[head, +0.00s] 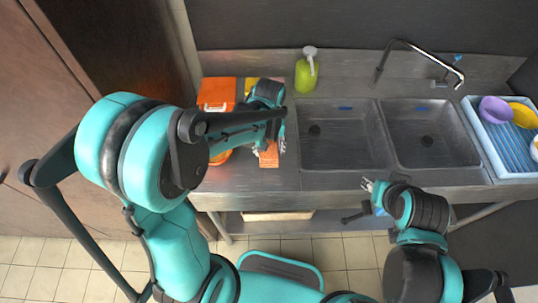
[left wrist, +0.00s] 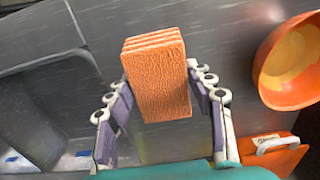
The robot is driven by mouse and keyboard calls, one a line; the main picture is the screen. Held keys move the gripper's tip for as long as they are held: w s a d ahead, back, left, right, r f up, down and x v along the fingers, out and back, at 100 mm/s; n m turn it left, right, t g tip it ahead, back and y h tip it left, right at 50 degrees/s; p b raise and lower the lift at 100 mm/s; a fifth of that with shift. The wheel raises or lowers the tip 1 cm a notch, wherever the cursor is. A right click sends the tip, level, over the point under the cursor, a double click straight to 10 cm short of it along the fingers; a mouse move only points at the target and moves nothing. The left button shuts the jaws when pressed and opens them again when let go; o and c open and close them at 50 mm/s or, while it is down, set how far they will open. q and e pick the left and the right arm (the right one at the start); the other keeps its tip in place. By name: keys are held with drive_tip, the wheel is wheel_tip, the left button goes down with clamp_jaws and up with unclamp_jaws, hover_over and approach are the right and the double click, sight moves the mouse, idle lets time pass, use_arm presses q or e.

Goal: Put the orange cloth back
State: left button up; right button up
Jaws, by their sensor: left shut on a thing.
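The orange cloth (head: 268,158) is a folded, textured block at the left of the counter, beside the left sink. In the left wrist view the cloth (left wrist: 158,85) stands between the two fingers of my left gripper (left wrist: 160,88), which is shut on it. In the head view my left gripper (head: 268,143) is partly hidden by its own arm. Whether the cloth touches the counter is hard to tell. My right gripper (head: 372,192) is in front of the counter edge, below the sinks, apart from the cloth; its finger opening is unclear.
An orange bowl (left wrist: 290,62) and an orange box with a white handle (head: 215,95) are near the cloth. A green pump bottle (head: 306,75) stands behind. Two sinks (head: 340,137) are right of it, then a blue-white rack (head: 500,150) with bowls.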

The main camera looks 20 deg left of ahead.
sight(269, 154)
use_arm(q)
wheel_tip(269, 154, down, 4)
drive_tip(key=shift+r+b, duration=0.25)
drive_tip(key=shift+b, duration=0.3)
drive_tip(key=shift+r, duration=0.1)
drive_tip(key=shift+c, duration=0.5)
drive_tip(key=o, duration=1.1)
